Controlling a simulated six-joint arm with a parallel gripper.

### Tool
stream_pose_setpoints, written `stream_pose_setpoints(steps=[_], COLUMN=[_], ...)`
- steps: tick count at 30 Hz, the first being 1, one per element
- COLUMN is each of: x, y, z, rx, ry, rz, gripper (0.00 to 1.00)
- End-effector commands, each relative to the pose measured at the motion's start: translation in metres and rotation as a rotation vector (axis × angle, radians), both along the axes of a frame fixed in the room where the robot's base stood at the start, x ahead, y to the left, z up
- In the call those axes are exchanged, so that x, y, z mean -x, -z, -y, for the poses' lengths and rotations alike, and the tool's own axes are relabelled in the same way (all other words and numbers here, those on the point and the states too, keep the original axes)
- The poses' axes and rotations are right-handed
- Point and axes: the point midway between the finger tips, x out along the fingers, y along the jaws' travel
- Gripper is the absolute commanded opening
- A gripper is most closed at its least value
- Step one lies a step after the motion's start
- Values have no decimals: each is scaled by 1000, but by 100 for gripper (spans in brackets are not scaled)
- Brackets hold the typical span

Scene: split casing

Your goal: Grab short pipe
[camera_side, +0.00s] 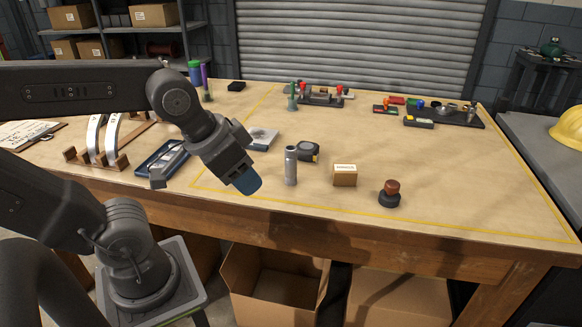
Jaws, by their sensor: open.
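A short grey pipe (291,168) stands upright on the wooden table near its front edge, right of my gripper. My gripper (203,181) is open and empty, with its two fingers spread wide apart. It hangs at the front edge of the table in the picture, its right finger a short way left of the pipe. The pipe is in full view and nothing touches it.
A tape measure (308,152) sits just behind the pipe. A small cardboard box (345,176) and a dark knob with a brown top (389,194) stand to its right. A blue tray (163,158) lies left. The table's middle right is clear.

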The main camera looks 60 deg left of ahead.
Motion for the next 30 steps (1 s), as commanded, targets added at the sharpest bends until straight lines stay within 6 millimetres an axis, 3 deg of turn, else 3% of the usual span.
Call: stream_pose_setpoints(steps=[5,11,20,30], x=[0,0,-2,-35], y=[0,0,1,31], z=[0,0,-1,-30], rx=[0,0,-19,-398], ry=[0,0,14,304], rz=[0,0,-19,-424], gripper=[44,64,64,64])
